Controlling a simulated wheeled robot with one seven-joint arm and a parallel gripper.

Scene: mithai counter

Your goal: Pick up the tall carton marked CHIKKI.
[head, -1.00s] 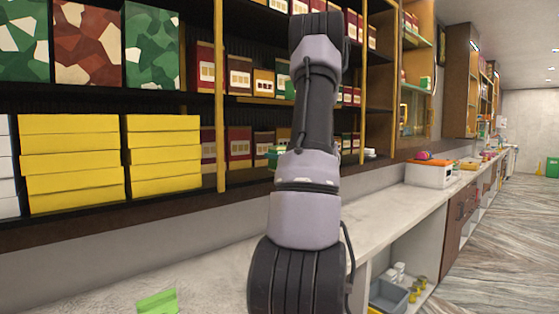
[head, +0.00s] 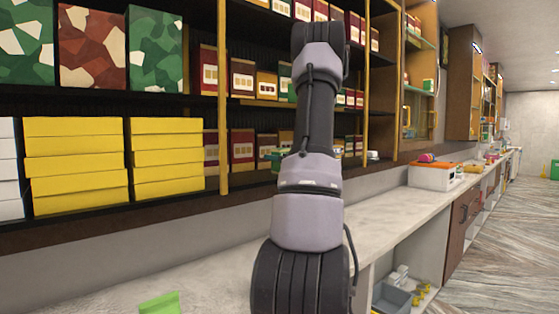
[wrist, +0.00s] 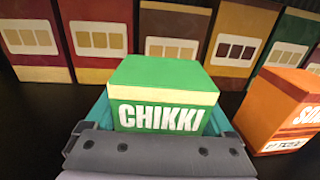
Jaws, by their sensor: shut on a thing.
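The green carton marked CHIKKI (wrist: 160,85) is in the middle of the wrist view, with a cream band and white lettering on its front. My gripper (wrist: 157,135) is shut on it, with the teal fingers along its left and right sides. The carton's lower part is hidden behind the gripper. In the head view my arm reaches up to the shelves and hides most of the gripper; a little green and teal shows at its left edge. I cannot tell from these frames whether the carton touches the shelf.
An orange carton (wrist: 278,108) stands close to the right of the green carton. A row of boxes with window panels (wrist: 172,35) stands behind. In the head view, yellow boxes (head: 75,160) are stacked to the left, and a wooden post (head: 222,100) divides the shelves.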

